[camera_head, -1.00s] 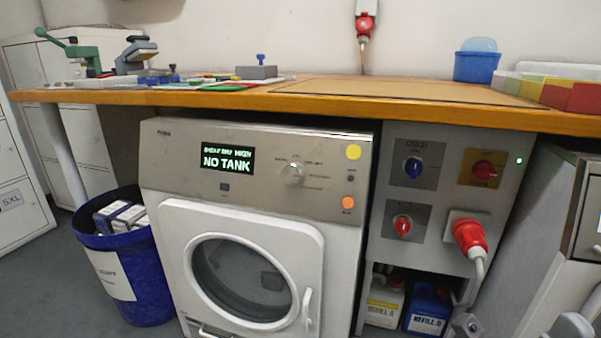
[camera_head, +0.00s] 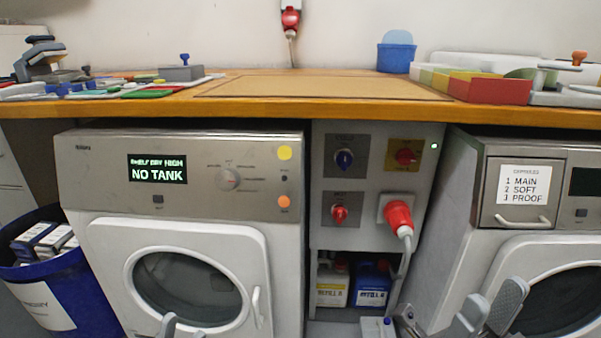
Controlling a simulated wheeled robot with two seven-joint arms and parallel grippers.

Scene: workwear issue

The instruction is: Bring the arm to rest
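My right gripper (camera_head: 489,308) shows at the bottom edge, right of centre, as grey finger-like parts in front of the right-hand machine. I see nothing held between them, but how far they are apart is unclear. Of my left gripper (camera_head: 172,326) only a grey tip shows at the bottom edge, in front of the left machine's door. The rest of it is cut off. Both are below the wooden worktop (camera_head: 330,106) and look clear of it.
The left machine (camera_head: 190,214) reads "NO TANK", its round door shut. A control panel (camera_head: 375,206) with knobs and a red plug (camera_head: 398,216) stands mid-view, refill bottles (camera_head: 371,284) below. A labelled drawer (camera_head: 520,194) is on the right machine. A blue bin (camera_head: 72,285) stands left.

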